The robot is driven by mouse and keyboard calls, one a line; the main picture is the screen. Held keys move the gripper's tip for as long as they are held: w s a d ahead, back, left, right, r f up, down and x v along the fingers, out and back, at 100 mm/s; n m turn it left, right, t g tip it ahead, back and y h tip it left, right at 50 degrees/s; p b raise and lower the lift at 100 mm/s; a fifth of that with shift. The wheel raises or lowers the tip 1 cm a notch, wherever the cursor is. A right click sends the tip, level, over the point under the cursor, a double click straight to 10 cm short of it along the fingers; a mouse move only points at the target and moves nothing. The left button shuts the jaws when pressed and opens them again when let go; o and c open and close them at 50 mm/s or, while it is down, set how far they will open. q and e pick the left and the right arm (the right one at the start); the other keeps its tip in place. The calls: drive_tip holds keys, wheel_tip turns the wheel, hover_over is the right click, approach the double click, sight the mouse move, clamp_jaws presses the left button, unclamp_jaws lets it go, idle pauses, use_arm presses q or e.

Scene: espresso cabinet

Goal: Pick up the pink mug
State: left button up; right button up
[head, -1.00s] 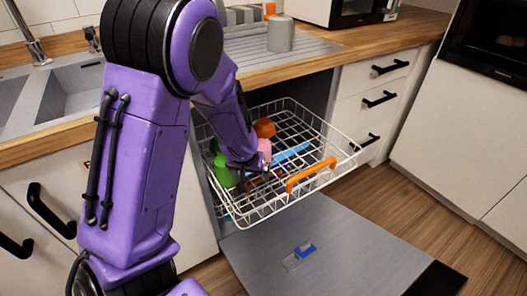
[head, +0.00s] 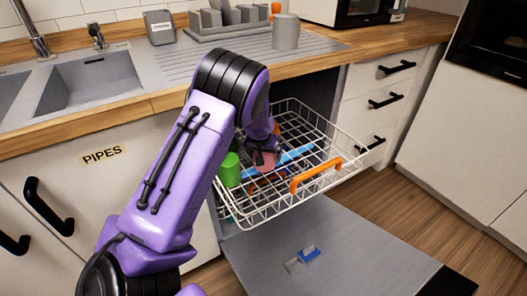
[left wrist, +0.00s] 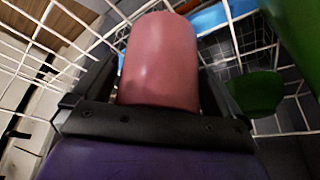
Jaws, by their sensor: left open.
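The pink mug (head: 264,160) is in the white wire dishwasher rack (head: 262,209), partly hidden by my left arm in the head view. In the left wrist view the pink mug (left wrist: 160,62) fills the middle, between the two dark fingers of my left gripper (left wrist: 152,88). The left gripper is open, with a finger on either side of the mug. Whether the fingers touch it I cannot tell. My right gripper is not in view.
A green cup (head: 230,170) stands left of the mug; it also shows in the left wrist view (left wrist: 257,92). A blue item (head: 297,157) lies in the rack behind. The open dishwasher door (head: 350,250) lies below.

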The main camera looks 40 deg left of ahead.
use_arm(q)
drive_tip(key=c, duration=1.1)
drive_tip(key=shift+r, duration=0.1)
